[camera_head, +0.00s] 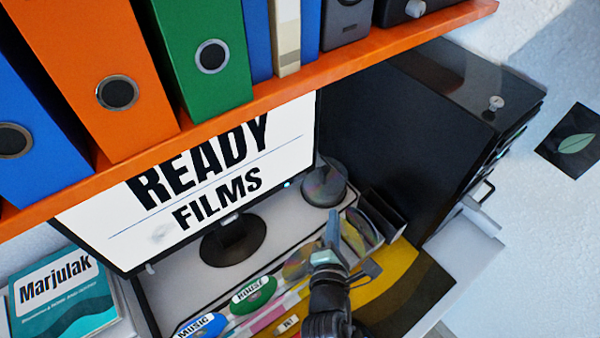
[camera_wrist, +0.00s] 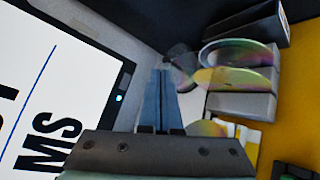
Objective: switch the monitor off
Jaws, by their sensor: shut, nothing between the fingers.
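The monitor (camera_head: 290,130) stands under the orange shelf, its screen lit white with the words "READY FILMS". A small glowing blue-white light (camera_head: 287,184) is on its lower right bezel; it also shows as a bright light in the wrist view (camera_wrist: 120,98). My gripper (camera_head: 333,222) is in front of the monitor's lower right, apart from it. Its fingers are together and empty. In the wrist view my gripper (camera_wrist: 163,75) points past the monitor's lower edge, with the light to the left of the fingertips.
An orange shelf (camera_head: 380,50) with binders overhangs the monitor. A disc spindle (camera_head: 324,184) and a disc rack (camera_head: 385,212) stand right of the monitor base. A black cabinet (camera_head: 400,135) is at right. Coloured discs labelled "HOUSE" (camera_head: 254,294) and "MUSIC" lie in front.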

